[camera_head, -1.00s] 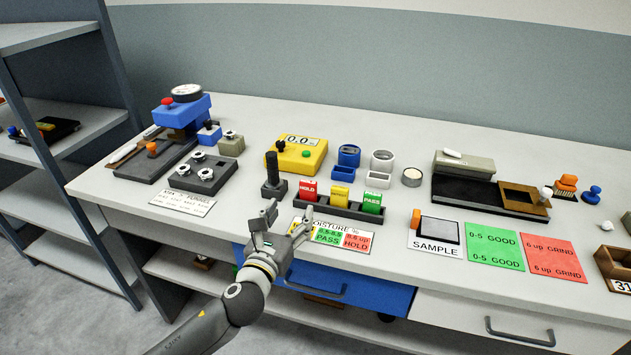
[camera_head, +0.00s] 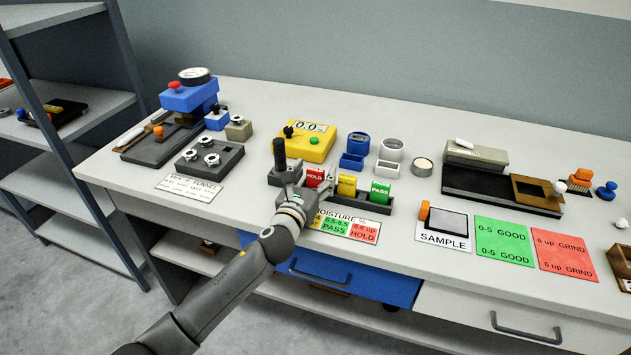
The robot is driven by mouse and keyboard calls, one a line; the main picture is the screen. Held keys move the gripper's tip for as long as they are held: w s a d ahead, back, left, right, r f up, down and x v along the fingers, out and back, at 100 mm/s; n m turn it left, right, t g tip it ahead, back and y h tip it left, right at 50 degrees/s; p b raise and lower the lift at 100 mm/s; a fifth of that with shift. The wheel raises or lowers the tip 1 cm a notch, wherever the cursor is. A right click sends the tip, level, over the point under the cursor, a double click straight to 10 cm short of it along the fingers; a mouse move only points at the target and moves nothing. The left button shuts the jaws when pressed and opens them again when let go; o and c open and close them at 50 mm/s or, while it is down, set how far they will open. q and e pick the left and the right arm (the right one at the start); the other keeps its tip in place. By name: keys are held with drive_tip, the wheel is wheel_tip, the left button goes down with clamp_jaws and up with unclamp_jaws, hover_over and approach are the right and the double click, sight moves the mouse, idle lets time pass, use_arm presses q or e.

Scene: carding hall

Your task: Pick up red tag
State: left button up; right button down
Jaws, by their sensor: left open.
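The red tag (camera_head: 315,177), marked HOLD, stands upright in the dark tag rack (camera_head: 377,208) at its left end. The yellow tag (camera_head: 347,185) and the green PASS tag (camera_head: 380,191) stand to its right in the same rack. My left gripper (camera_head: 303,185) is open, with its fingers just in front of and beside the red tag. It hides the lower part of the tag and the rack's left end. I cannot tell whether the fingers touch the tag. My right gripper is not in view.
A black upright knob post (camera_head: 280,155) stands close to the left of my gripper. The yellow meter (camera_head: 309,145) is behind the tags. The moisture card (camera_head: 350,226) lies in front of the rack. A sample pad (camera_head: 445,222) is to the right.

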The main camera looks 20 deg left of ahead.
use_arm(q)
drive_tip(key=shift+w, duration=0.9)
drive_tip(key=c, duration=1.1)
drive_tip(key=shift+r, duration=0.1)
